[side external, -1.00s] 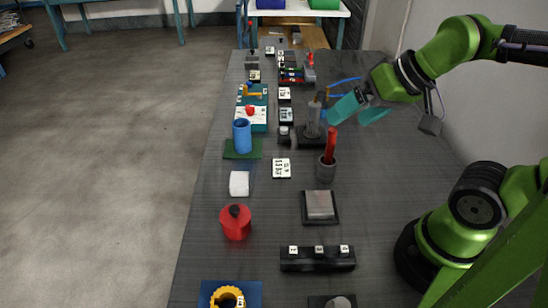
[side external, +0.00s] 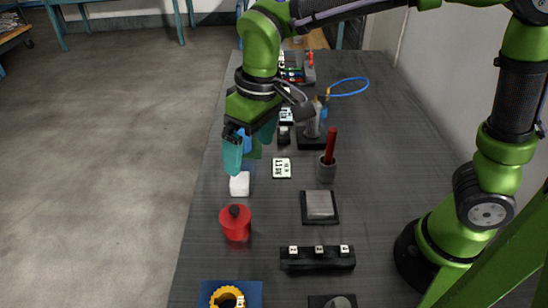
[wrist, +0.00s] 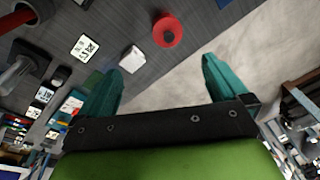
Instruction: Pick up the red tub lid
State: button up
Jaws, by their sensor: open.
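The red tub (side external: 236,228) stands upright near the left edge of the table in the side view. Its red lid (side external: 235,214) sits on top and has a dark knob. In the wrist view the lid (wrist: 166,32) shows from above, ahead of the fingers and between their lines. My gripper (side external: 247,158) is open and empty, with teal fingers pointing down. It is above the table, beyond the tub and higher than it, over the area of the white block (side external: 239,184). The gripper also shows in the wrist view (wrist: 163,75), with nothing between its fingers.
A blue mat (side external: 252,290) with a yellow ring (side external: 227,296) lies in front of the tub. A black rack (side external: 317,258) and a grey pad (side external: 320,205) are to its right. A cup with a red handle (side external: 329,158) stands farther back. Bare table surrounds the tub.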

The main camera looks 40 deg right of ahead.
jog(key=w+a+n+h, duration=0.1)
jog(key=w+a+n, duration=0.15)
jog(key=a, duration=0.25)
jog(key=g, duration=0.1)
send_over(234, 209)
jog(key=shift+m, duration=0.35)
jog(key=f, duration=1.1)
jog(key=shift+w+a, duration=0.2)
jog(key=shift+s+d+f, duration=0.1)
jog(key=shift+d+f, duration=0.05)
jog(key=shift+f, duration=1.25)
jog(key=shift+s+d+f, duration=0.1)
jog(key=shift+f, duration=1.3)
jog(key=c, duration=1.1)
jog(key=shift+r, duration=0.15)
